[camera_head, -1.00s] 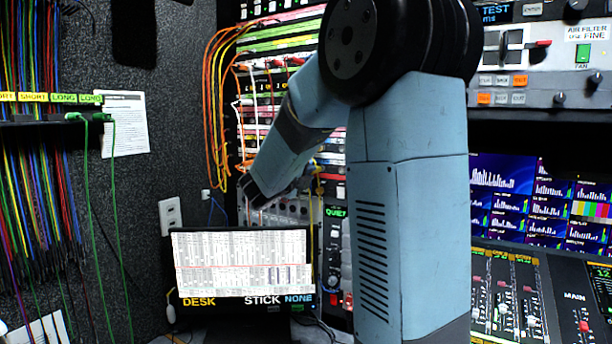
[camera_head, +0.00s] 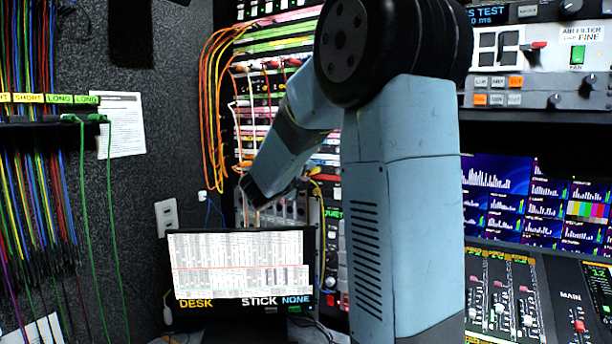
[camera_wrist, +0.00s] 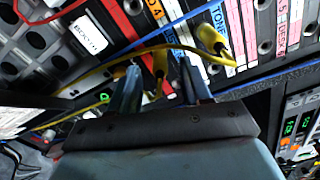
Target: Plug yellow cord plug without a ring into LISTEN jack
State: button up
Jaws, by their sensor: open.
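In the wrist view my gripper (camera_wrist: 160,72) is open, its two blue-grey fingers pointing at a patch panel. A yellow plug (camera_wrist: 160,62) shows between the fingers, with no visible grip on it. A second yellow plug (camera_wrist: 212,42) is to the right, outside the fingers, with a dark band near its lower end. A yellow cord (camera_wrist: 125,62) loops by both plugs; which plug has a ring is not certain. In the head view the yellow cord (camera_head: 319,190) hangs right of my forearm, which hides most of the gripper. I cannot read a LISTEN label.
A jack labelled BOOTH (camera_wrist: 88,36) is at upper left in the wrist view, with a red cord (camera_wrist: 38,16) near it. A blue cable (camera_wrist: 270,78) crosses at right. A monitor (camera_head: 240,265) stands below the arm. Orange cords (camera_head: 210,110) hang left of the rack.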

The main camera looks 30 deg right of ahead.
jog(key=v, duration=1.3)
jog(key=shift+s+a, duration=0.2)
jog(key=shift+a, duration=0.15)
jog(key=shift+f, duration=0.1)
